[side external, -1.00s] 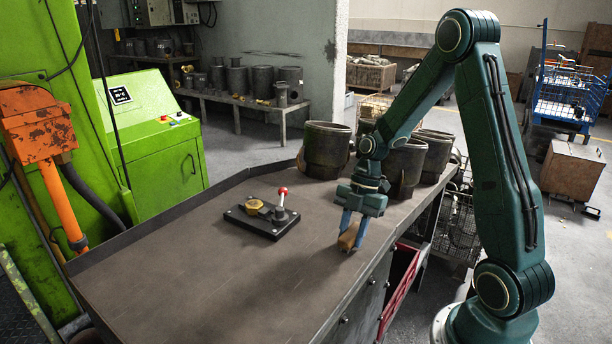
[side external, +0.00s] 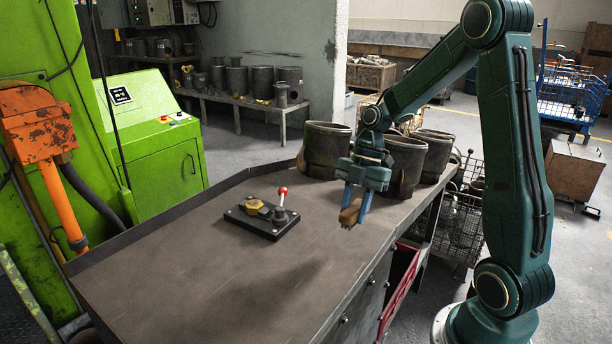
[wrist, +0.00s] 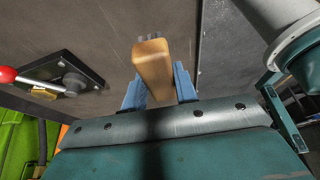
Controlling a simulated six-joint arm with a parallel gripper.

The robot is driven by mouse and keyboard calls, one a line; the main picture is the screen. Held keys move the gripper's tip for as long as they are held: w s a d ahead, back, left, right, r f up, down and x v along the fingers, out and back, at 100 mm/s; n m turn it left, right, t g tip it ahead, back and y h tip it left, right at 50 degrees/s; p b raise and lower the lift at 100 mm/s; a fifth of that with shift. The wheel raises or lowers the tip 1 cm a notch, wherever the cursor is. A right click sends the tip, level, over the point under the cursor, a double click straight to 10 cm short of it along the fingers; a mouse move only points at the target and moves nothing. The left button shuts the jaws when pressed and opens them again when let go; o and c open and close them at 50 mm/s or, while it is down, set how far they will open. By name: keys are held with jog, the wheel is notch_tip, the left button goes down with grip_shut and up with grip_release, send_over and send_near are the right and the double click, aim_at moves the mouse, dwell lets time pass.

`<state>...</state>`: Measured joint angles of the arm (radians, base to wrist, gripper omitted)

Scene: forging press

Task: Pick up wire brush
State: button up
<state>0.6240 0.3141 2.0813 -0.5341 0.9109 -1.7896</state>
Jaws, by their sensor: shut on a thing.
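The wire brush (side external: 350,213) has a tan wooden body and is held between the two blue fingers of my gripper (side external: 356,207). It hangs above the dark worktable (side external: 190,275), near the table's right edge, and looks clear of the surface. In the wrist view the brush (wrist: 153,68) stands between the blue fingertips of my gripper (wrist: 158,88), with its tan block facing the camera and a small grey part at its far end.
A black control plate (side external: 262,222) with a red-knobbed lever and a yellow part sits left of the brush. Several dark metal cylinders (side external: 325,150) stand at the table's back right. A green press (side external: 150,130) stands at the left. The table's front is clear.

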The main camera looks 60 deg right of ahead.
aim_at(350, 205)
notch_tip(350, 205, up, 13)
jog(key=shift+r, duration=0.15)
dwell(0.4)
dwell(0.4)
jog(key=o, duration=0.5)
jog(key=c, duration=0.3)
jog(key=w+a+f+m, duration=0.1)
jog(key=w+f, duration=0.2)
jog(key=w, duration=0.5)
jog(key=w+a+f+m+t, duration=0.1)
jog(key=w+f, duration=0.3)
jog(key=w, duration=0.5)
jog(key=w+a+f+m, duration=0.2)
jog(key=w+a+f, duration=0.1)
jog(key=w, duration=0.6)
jog(key=shift+w+f+t, duration=0.1)
jog(key=shift+f+t, duration=0.2)
jog(key=shift+c, duration=0.2)
